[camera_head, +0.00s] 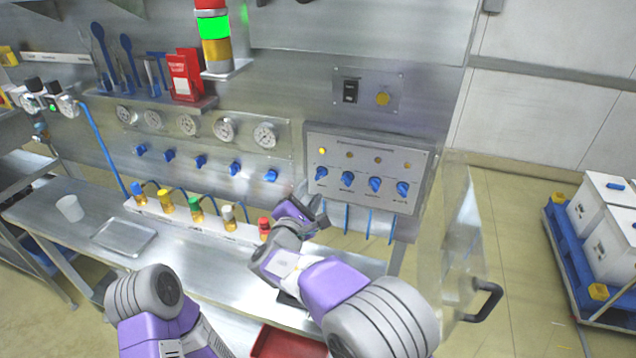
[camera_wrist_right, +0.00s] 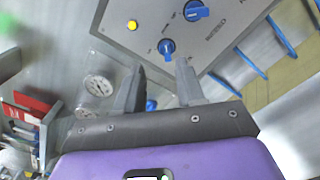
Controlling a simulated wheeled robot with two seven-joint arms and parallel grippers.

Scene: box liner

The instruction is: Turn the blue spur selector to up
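A grey control panel (camera_head: 362,155) on the steel wall carries a row of several blue selector knobs. The leftmost knob (camera_head: 321,172) sits below a lit yellow lamp (camera_head: 322,151). I cannot read the labels, so I cannot tell which knob is the blue spur's. My right gripper (camera_head: 312,207) is just below the panel's left end. In the right wrist view its fingers (camera_wrist_right: 162,72) are apart and empty. The leftmost knob (camera_wrist_right: 166,47) shows just beyond and between the fingertips, apparently not touched. My left gripper is out of view; only its arm shows.
Gauges (camera_head: 188,124) and blue valve knobs (camera_head: 200,161) are left of the panel. Several colour-capped fittings (camera_head: 195,209) stand on the bench below. A clear guard with a black handle (camera_head: 486,300) stands at the right. A metal tray (camera_head: 125,251) lies on the bench.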

